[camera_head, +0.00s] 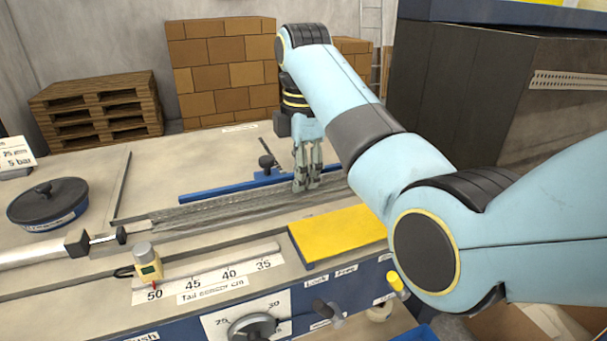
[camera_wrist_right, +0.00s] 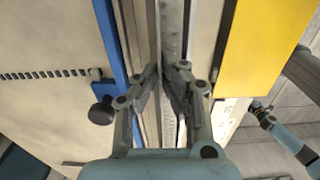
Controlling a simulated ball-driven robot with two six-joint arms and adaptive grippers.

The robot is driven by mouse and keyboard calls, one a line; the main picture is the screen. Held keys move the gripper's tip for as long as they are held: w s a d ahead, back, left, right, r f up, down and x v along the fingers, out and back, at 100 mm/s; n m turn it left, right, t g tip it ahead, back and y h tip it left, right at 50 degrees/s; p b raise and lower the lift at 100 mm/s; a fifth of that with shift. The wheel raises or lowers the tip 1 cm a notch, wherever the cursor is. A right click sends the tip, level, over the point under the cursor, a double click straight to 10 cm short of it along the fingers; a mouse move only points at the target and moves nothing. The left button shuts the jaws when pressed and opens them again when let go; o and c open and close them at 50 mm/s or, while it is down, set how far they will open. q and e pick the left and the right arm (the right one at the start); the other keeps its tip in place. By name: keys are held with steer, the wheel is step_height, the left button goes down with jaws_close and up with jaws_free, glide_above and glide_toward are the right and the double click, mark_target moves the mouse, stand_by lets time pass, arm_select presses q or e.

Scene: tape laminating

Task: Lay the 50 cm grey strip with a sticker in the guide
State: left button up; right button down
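Long grey strips (camera_head: 215,215) run along the bench in the head view, lying in or beside the guide; I cannot separate strip from guide there. In the right wrist view, a grey strip-like band (camera_wrist_right: 173,35) runs lengthwise just ahead of the fingers. My right gripper (camera_head: 308,184) points down at the right part of these grey lengths. In the wrist view its fingertips (camera_wrist_right: 160,71) are close together over the band; whether they pinch it is unclear. No sticker can be made out. My left gripper is not in view.
A blue rail (camera_head: 225,190) with a black knob lies behind the strips. A yellow plate (camera_head: 340,232) sits in front, beside a tail scale (camera_head: 215,280). A yellow-grey stop (camera_head: 147,262) stands near its 50 mark. A round dark tub (camera_head: 48,204) stands at left.

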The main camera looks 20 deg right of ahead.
steer(key=shift+f, duration=0.7)
stand_by(1.3)
steer(key=c, duration=1.4)
jaws_free()
